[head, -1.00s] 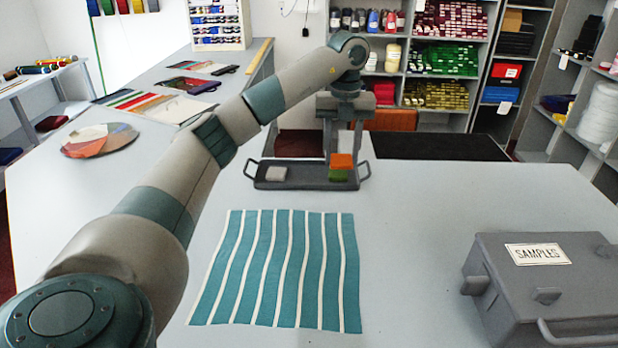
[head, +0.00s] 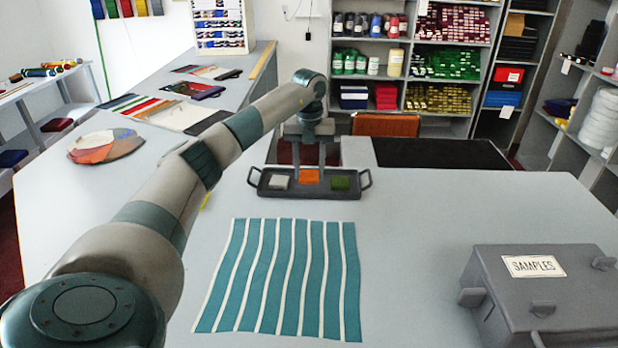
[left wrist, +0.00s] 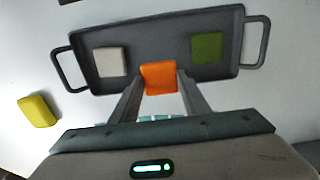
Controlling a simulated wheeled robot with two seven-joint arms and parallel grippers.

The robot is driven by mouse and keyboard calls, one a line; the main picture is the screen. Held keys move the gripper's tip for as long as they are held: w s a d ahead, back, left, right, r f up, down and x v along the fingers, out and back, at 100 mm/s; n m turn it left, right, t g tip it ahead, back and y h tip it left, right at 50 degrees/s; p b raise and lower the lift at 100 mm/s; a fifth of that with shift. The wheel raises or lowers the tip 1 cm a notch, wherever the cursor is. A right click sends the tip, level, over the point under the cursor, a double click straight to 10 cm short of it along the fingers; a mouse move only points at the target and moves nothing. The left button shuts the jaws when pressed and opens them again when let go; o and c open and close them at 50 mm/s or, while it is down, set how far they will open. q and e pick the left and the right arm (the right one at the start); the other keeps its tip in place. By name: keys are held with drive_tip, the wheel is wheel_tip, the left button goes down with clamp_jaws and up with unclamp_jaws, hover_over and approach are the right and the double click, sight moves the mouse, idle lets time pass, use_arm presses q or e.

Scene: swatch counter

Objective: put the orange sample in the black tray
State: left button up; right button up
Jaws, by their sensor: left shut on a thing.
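The orange sample (head: 309,176) is between the fingers of my left gripper (head: 309,168), over the middle of the black tray (head: 310,193). The gripper is shut on it from above; the left wrist view also shows the orange sample (left wrist: 159,77) between both fingers. It overlaps the tray's near rim there, and I cannot tell whether it touches the tray floor. A white sample (head: 279,181) lies in the tray on the left and a green sample (head: 340,182) on the right. My right gripper is in neither view.
A yellow sample (left wrist: 37,111) lies on the counter left of the tray. A striped teal cloth (head: 282,280) lies in front of the tray. A grey samples box (head: 540,290) stands at the right. Bare counter lies between cloth and box.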

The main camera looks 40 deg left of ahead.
sight(309, 174)
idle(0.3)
use_arm(q)
drive_tip(key=shift+f+p, duration=0.85)
drive_tip(key=shift+f, duration=1.2)
drive_tip(key=shift+f, duration=0.15)
drive_tip(key=o, duration=1)
drive_tip(key=shift+r, duration=0.2)
